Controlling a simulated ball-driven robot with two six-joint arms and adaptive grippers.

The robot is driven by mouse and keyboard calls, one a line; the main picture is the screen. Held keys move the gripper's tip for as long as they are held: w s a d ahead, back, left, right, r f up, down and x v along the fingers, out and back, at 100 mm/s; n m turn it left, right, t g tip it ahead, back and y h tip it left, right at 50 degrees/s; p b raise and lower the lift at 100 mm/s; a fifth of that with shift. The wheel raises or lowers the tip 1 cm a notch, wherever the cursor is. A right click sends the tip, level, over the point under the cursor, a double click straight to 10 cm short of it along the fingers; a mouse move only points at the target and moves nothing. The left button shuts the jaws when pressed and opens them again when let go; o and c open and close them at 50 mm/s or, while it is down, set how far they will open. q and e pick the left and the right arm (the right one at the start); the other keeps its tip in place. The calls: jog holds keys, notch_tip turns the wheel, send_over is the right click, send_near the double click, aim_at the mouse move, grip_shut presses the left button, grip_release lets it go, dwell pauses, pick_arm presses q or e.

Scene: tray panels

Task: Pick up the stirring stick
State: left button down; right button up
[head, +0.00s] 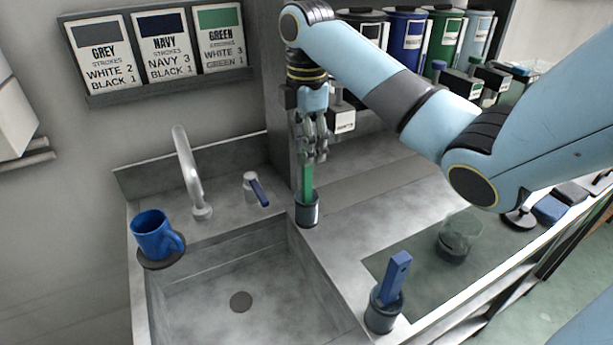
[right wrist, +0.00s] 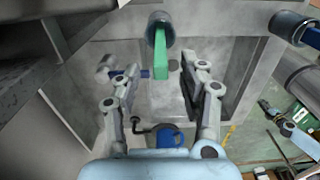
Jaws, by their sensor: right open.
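A green stick (head: 307,182) stands upright in a small dark holder (head: 307,212) at the sink's right back corner. A blue stick (head: 396,272) leans in a second dark holder (head: 382,312) at the front of the counter. My right gripper (head: 313,152) points down just above the green stick. In the right wrist view my right gripper (right wrist: 165,82) is open, with the green stick (right wrist: 156,78) showing between its fingers. I cannot tell whether they touch it. The green stick's holder (right wrist: 161,27) also shows there. My left gripper is not in view.
A blue mug (head: 155,237) stands on a dark coaster at the sink's left edge. A faucet (head: 188,170) and a blue-handled tap (head: 255,187) rise behind the sink. A clear beaker (head: 459,238) stands on the right counter. Paint cans (head: 405,38) line the back.

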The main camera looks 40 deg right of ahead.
aim_at(307, 169)
notch_tip(307, 169, down, 6)
jog(key=shift+r+p, duration=0.2)
jog(key=shift+p, duration=0.4)
jog(key=shift+f, duration=0.35)
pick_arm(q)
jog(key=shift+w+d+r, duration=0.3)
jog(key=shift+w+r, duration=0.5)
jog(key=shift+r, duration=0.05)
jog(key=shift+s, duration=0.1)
pick_arm(e)
jog(key=shift+c, duration=0.4)
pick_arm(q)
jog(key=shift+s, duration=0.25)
pick_arm(e)
grip_shut()
